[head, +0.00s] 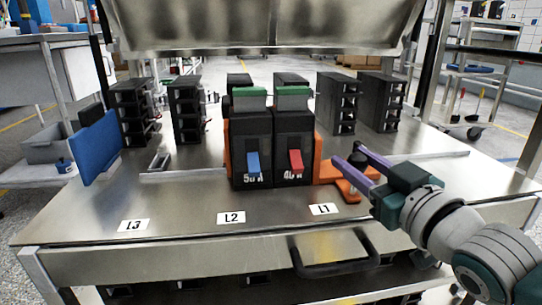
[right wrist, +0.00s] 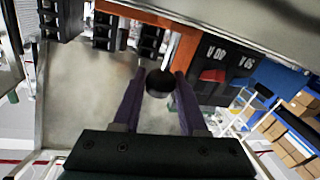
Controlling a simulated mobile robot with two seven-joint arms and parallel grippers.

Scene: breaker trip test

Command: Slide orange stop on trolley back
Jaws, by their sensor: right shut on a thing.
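The orange stop (head: 326,172) sits on the trolley's metal top (head: 190,210), at the right side of two black breakers. It carries a black round knob (head: 359,162). In the right wrist view the knob (right wrist: 160,83) lies between the purple fingers, with an orange part (right wrist: 184,52) behind it. My right gripper (head: 347,155) is shut on the knob. The breakers are one with a blue lever (head: 253,162) and one with a red lever (head: 296,161). More orange shows at their left side. My left gripper is in neither view.
Black terminal blocks (head: 187,110) stand in a row behind the breakers, on both sides. Labels L3 (head: 133,226), L2 (head: 231,218) and L1 (head: 323,209) lie along the front. A metal panel (head: 260,25) hangs above.

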